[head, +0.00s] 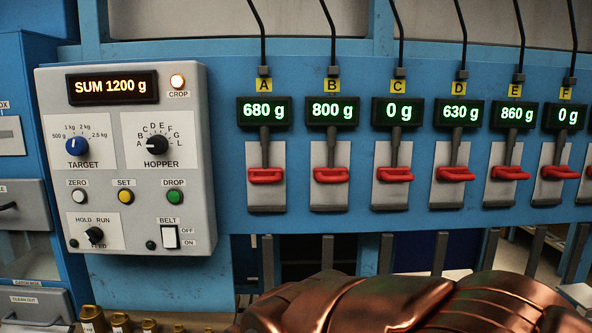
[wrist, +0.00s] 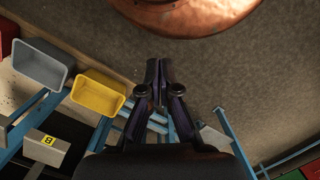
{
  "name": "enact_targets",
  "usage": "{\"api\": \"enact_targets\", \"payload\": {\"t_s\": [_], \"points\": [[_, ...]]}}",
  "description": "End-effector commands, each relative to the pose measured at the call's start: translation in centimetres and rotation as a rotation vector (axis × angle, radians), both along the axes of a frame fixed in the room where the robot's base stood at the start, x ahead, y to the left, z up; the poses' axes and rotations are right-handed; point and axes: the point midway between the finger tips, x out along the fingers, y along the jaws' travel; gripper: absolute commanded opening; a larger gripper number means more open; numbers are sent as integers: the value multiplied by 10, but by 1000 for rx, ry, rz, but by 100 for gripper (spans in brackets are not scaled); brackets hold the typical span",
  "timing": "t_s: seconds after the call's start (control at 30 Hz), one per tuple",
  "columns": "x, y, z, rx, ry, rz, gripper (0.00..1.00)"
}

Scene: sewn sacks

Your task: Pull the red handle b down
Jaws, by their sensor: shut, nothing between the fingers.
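The red handle B (head: 331,174) sits on its pale plate under the yellow B label (head: 332,86) and a display (head: 332,111) reading 800 g. It stands level with the neighbouring red handles. My gripper (wrist: 155,64) shows in the wrist view with its fingertips together and nothing between them. It points over the floor, and the red handles do not show in that view. In the head view my gripper is not visible, so its distance to handle B cannot be told.
Red handles A (head: 266,175) and C (head: 395,174) flank B closely. A grey control box (head: 130,215) reads SUM 1200 g at left. Grey (wrist: 41,68) and yellow (wrist: 99,95) bins, blue frame bars and a copper-coloured rounded body (wrist: 185,15) show in the wrist view.

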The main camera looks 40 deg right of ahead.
Motion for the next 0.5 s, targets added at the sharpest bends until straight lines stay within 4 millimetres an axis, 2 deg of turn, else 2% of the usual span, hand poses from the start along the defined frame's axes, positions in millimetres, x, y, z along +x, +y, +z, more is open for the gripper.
{"api": "enact_targets", "payload": {"t_s": [0.37,0.5], "points": [[3,0,1,0,-4,-1,0],[25,-4,13,-5,-47,-10,0]]}}
